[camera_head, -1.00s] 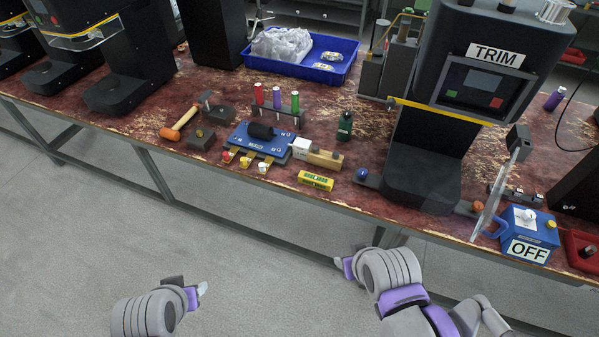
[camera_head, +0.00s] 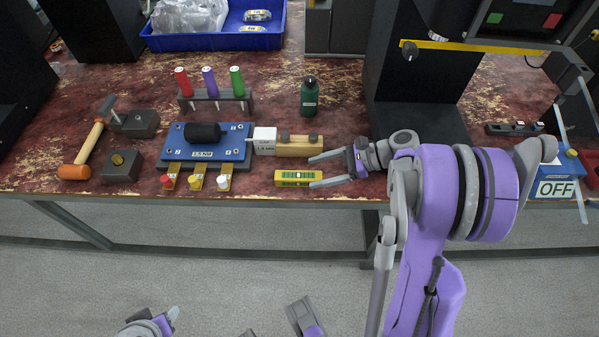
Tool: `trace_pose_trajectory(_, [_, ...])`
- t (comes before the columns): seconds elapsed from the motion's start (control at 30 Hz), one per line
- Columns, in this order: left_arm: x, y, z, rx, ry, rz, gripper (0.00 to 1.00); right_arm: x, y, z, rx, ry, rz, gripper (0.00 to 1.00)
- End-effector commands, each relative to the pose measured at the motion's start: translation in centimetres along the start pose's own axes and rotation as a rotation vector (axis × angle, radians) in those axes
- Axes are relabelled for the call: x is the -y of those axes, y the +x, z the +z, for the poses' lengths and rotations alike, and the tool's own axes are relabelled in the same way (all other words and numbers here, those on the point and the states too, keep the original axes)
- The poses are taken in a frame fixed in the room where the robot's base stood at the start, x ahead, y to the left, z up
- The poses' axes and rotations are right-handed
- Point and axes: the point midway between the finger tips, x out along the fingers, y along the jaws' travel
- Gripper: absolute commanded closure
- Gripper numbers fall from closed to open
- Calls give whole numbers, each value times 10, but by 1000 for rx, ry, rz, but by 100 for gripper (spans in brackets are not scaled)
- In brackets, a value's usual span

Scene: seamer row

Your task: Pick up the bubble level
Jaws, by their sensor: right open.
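The bubble level (camera_head: 292,179) is a small yellow bar with green on its top. It lies flat near the front edge of the table, left of my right gripper. My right gripper (camera_head: 313,171) is open and reaches in from the right. Its two fingers point left, one at the far side of the level's right end and one at its near side; I cannot tell whether they touch it. My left gripper (camera_head: 171,317) shows only in part at the bottom edge, away from the table, and its jaws are not clear.
A blue fixture (camera_head: 238,150) with red, yellow and white-tipped tabs is to the left. A green bottle (camera_head: 308,97) stands further back. A hammer (camera_head: 93,140) lies at far left. A black machine (camera_head: 420,75) stands behind my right arm.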

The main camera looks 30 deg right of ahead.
Motion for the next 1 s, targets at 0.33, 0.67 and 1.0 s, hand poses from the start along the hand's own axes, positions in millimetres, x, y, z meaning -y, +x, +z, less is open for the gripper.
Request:
trace_pose_trajectory(0.33, [0, 9, 4, 3, 0, 0, 50, 6, 13, -10, 59, 68, -9, 20])
trace_pose_trajectory(0.67, [0, 16, 7, 6, 0, 0, 50, 4, 59, -10, 58, 66, -8, 20])
trace_pose_trajectory(1.0, [0, 16, 7, 6, 0, 0, 50, 4, 67, -9, 57, 66, -12, 20])
